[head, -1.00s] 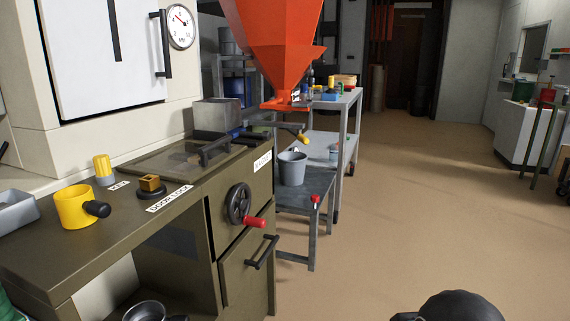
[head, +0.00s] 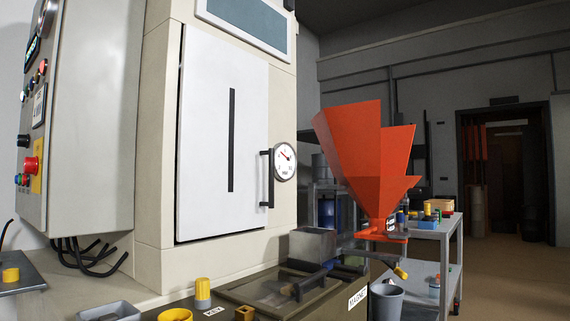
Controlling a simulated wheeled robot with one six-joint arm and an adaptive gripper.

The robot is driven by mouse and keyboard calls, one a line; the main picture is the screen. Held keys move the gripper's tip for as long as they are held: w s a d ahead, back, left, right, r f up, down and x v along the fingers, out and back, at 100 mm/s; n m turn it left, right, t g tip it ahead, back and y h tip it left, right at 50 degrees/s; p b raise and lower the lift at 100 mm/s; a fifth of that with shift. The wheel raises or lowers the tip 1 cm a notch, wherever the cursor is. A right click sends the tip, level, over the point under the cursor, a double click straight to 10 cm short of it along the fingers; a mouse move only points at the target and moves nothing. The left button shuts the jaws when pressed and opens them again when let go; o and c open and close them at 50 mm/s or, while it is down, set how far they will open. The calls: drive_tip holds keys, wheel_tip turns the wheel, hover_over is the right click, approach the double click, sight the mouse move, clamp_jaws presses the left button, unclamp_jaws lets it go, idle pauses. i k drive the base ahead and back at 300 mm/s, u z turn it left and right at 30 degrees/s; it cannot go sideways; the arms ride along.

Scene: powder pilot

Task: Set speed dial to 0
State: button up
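No label that reads as speed dial is legible. A grey control box (head: 95,120) hangs at the left and is seen at a steep angle. A small black knob (head: 23,141) sits on its face, above a red mushroom button (head: 32,166) on a yellow plate. Its setting cannot be told. A round white gauge (head: 285,162) with a red needle is on the cabinet. My gripper is not in view.
A white cabinet door (head: 222,130) with a black handle is closed. Black cables (head: 90,250) hang under the control box. An orange hopper (head: 365,165) stands right of the cabinet, over a grey bucket (head: 386,299). Open floor lies at the far right.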

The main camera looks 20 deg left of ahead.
sight(23, 140)
drive_tip(key=u, duration=2.7)
drive_tip(key=i, duration=0.65)
drive_tip(key=u, duration=1)
drive_tip(key=i, duration=2.1)
drive_tip(key=z, duration=0.75)
